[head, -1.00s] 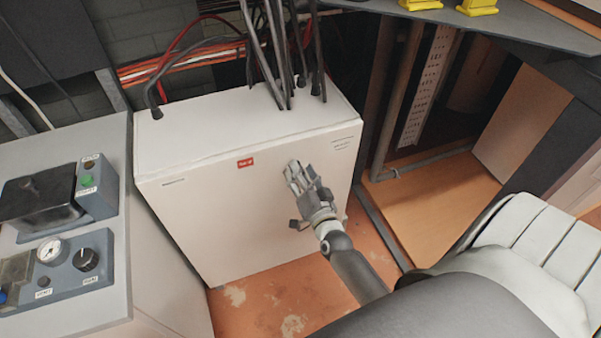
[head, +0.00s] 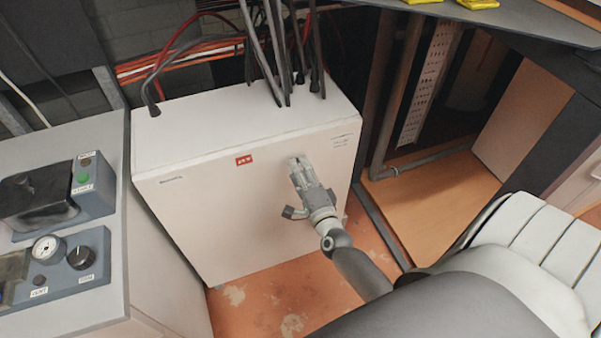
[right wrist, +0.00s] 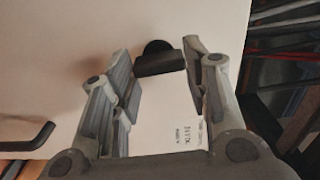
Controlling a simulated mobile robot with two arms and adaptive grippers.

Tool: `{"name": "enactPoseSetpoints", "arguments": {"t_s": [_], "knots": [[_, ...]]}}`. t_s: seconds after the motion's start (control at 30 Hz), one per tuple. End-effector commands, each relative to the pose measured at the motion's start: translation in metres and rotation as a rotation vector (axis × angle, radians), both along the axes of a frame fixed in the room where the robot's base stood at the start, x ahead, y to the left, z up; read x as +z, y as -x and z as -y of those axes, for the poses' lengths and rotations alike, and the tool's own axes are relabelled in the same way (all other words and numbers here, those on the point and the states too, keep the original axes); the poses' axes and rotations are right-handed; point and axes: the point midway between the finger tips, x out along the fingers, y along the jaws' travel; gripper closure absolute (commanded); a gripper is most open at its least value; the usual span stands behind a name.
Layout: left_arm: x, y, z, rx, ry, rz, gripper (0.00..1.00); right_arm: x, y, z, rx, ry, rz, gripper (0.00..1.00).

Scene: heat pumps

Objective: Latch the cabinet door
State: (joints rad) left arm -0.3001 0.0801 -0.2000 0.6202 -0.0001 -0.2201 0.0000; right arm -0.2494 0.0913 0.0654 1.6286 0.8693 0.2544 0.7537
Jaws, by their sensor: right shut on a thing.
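The white cabinet door (head: 235,205) is the front of a white box and looks closed against it. My right gripper (head: 297,163) is at its upper right, fingers pointing at the door. The fingers hide this handle in the head view. A second black handle (right wrist: 30,138) shows at the lower left of the right wrist view, clear of the fingers. My left gripper is not in view.
Several cables (head: 280,60) run down into the cabinet top. A grey control console (head: 75,225) stands close on the left. A pipe (head: 385,110) and an orange panel (head: 425,190) are at the right. Bare floor (head: 270,300) lies in front of the door.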

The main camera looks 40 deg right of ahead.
Motion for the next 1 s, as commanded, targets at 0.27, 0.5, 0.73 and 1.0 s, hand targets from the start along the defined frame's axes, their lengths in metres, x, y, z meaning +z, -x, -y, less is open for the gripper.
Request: {"name": "enactPoseSetpoints", "arguments": {"t_s": [0.27,0.5,0.73,1.0], "knots": [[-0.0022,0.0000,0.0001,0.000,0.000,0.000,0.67,-0.0003,0.0003,0.0011,-0.002,-0.073,0.019,0.81],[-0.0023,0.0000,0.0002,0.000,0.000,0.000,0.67,-0.0003,0.0002,0.0010,-0.002,-0.087,0.021,0.81],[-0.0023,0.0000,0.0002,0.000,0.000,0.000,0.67,-0.0003,0.0002,0.0009,-0.002,-0.087,0.021,0.81],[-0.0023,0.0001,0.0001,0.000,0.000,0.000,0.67,-0.0005,0.0002,0.0004,-0.001,-0.085,0.020,0.36]]}}
